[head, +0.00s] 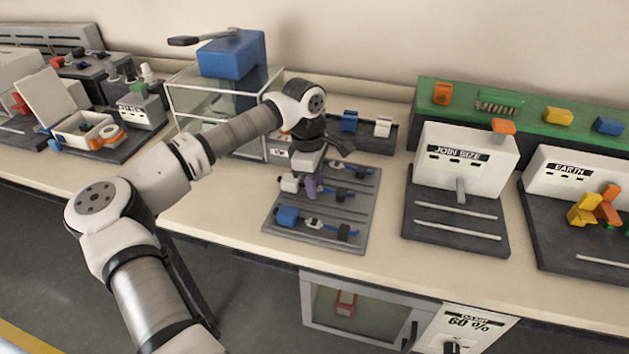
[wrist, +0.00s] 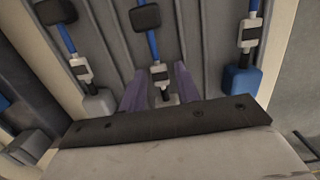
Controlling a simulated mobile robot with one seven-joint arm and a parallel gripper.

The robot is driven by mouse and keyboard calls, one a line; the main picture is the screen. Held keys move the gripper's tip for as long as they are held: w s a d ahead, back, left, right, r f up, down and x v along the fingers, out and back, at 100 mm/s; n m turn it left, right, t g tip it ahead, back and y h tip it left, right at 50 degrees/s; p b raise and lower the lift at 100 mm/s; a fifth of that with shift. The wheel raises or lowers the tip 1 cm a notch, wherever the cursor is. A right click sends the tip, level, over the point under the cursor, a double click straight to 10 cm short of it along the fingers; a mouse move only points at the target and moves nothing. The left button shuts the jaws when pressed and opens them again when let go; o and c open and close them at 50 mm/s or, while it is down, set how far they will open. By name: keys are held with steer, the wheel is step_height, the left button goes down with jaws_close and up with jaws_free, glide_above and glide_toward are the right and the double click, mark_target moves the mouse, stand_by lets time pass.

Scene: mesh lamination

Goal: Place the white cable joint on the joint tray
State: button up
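A grey ribbed tray (head: 268,225) holds several blue cables in rows. A white cable joint (head: 290,183) sits at the left end of the middle row. In the wrist view a white joint piece (wrist: 166,99) shows between my fingers, partly hidden by the gripper body. My gripper (head: 311,187) is low over the tray. Its purple fingers stand apart on either side of the middle row. I cannot tell whether they touch it.
Behind the tray, a dark stand holds a blue block (head: 349,121) and a white block (head: 383,127). A glass-sided case (head: 180,103) with a blue press stands at the left. A "JOIN SIZE" station (head: 465,165) is at the right. Bare table lies between it and the tray.

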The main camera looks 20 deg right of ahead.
step_height(320, 180, up, 12)
steer(key=a+b, duration=0.1)
steer(key=shift+w, duration=0.3)
